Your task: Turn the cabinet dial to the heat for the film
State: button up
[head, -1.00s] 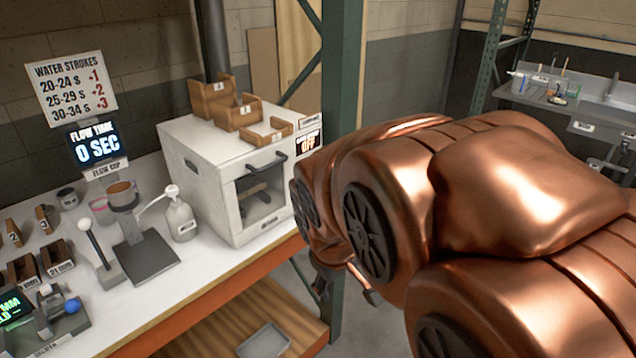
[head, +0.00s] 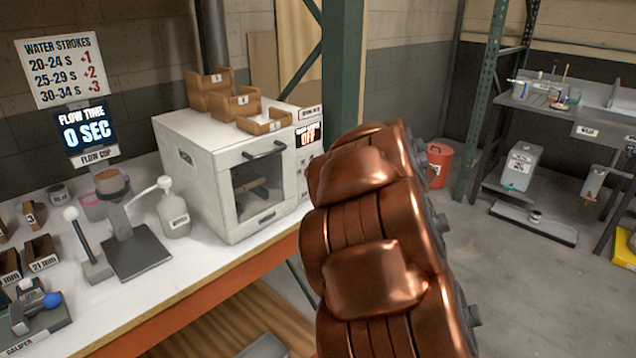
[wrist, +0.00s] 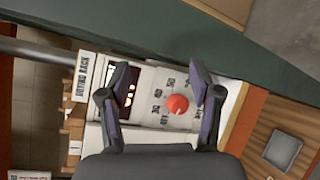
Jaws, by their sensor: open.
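The white drying cabinet (head: 222,170) stands on the bench, with a dark window and a handle on its front. The red dial (wrist: 177,104) shows in the wrist view on the cabinet's pale side panel, ringed by small printed marks too small to read surely. My gripper (wrist: 160,77) is open and empty, its two dark fingers on either side of the dial in the picture. I cannot tell how far the fingertips are from the panel. In the head view my copper arm hides the gripper and the dial.
Wooden boxes (head: 234,105) sit on top of the cabinet. A green post (head: 343,60) stands close beside it. A WATER bottle (head: 174,212) and the flow cup stand (head: 137,250) are left of it. The floor (head: 500,290) at right is mostly clear.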

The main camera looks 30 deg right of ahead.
jog(key=a+f+n+t+y+b, duration=0.2)
jog(key=a+f+n+y+b, duration=0.15)
jog(key=f+n+y, duration=0.65)
jog(key=shift+n, duration=0.5)
jog(key=shift+a+r+p+x, duration=0.1)
jog(key=shift+r+p+x, duration=0.15)
jog(key=shift+x, duration=1)
jog(key=shift+a+r+p+x, duration=0.15)
jog(key=shift+p+x, duration=0.25)
jog(key=shift+x, duration=0.8)
jog(key=shift+a+r+p+x, duration=0.15)
jog(key=shift+p+x, duration=0.15)
jog(key=shift+x, duration=0.95)
jog(key=shift+s, duration=0.1)
jog(key=c, duration=1.1)
